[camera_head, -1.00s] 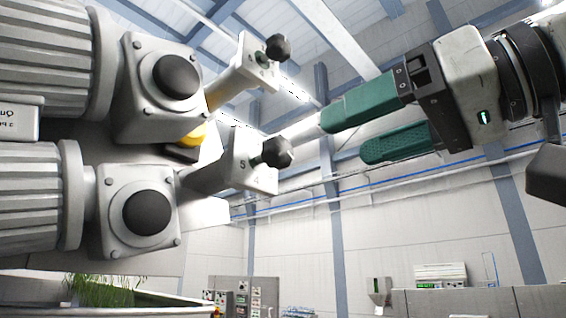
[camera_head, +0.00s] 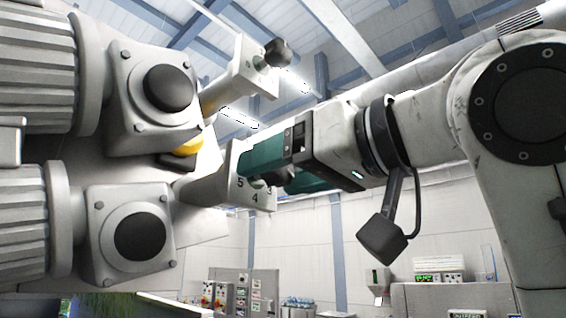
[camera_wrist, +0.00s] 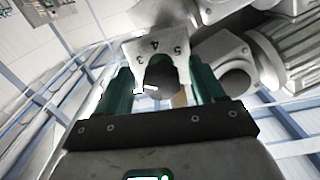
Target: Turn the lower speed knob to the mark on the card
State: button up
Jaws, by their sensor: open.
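One finger partly covers the plate in the head view. No readable card shows now.
The upper knob (camera_head: 277,52) on its own plate (camera_head: 252,66) is just above my gripper. Two grey motors with gearboxes (camera_head: 155,88) fill the left. A yellow button (camera_head: 188,147) sits between them. Control panels (camera_head: 232,296) stand far behind, low in the picture.

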jog(key=shift+c, duration=0.5)
jog(key=c, duration=0.9)
jog(key=shift+n, duration=0.3)
